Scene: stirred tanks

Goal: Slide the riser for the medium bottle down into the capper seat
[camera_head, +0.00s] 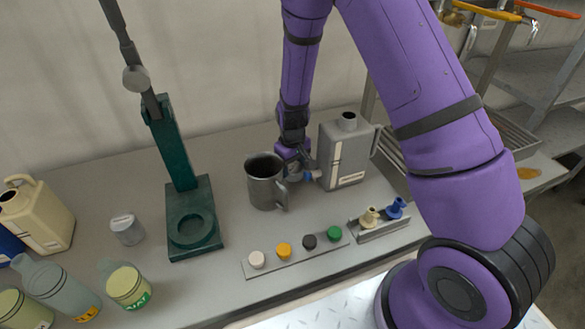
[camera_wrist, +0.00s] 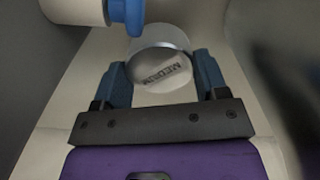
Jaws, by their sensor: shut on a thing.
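The riser for the medium bottle (camera_wrist: 162,70) is a short, pale grey round piece with a dark label on its face. My gripper (camera_wrist: 164,82) is shut on it, with one blue finger on each side. In the head view my gripper (camera_head: 300,174) is low over the bench between the grey mug and the grey jug, and the riser is mostly hidden there. The capper (camera_head: 174,150) is a dark green stand to the left, with an upright post and a lever arm. Its round seat (camera_head: 192,232) in the base looks empty and is well away from my gripper.
The grey mug (camera_head: 264,184) stands between my gripper and the capper. A grey jug (camera_head: 344,152) is right beside my gripper. A cap strip (camera_head: 296,262) lies in front. A small grey cylinder (camera_head: 126,229) and several bottles stand at left.

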